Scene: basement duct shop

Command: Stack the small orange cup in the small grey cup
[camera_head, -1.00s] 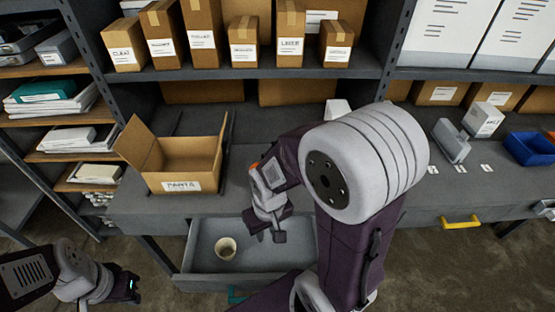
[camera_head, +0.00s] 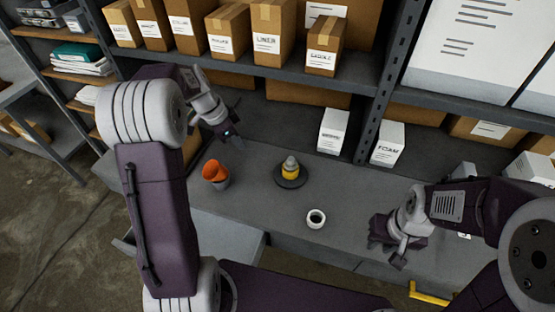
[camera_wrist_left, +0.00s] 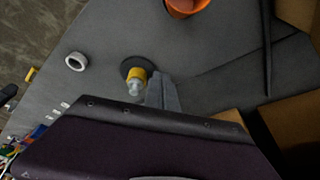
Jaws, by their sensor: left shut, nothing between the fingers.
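The small orange cup (camera_head: 214,170) sits tilted in the mouth of the small grey cup (camera_head: 222,184) on the grey bench, left of centre in the head view. How deep it sits I cannot tell. The orange cup also shows at the top edge of the left wrist view (camera_wrist_left: 186,6). My left gripper (camera_head: 229,136) is shut and empty, above and behind the cups, apart from them. My right gripper (camera_head: 388,252) looks open and empty over the right part of the bench.
A yellow and grey object on a dark round base (camera_head: 290,172) stands right of the cups. A white ring-shaped thing (camera_head: 316,218) lies nearer the front edge. White boxes (camera_head: 333,130) stand at the back. Bare bench (camera_head: 260,215) lies between.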

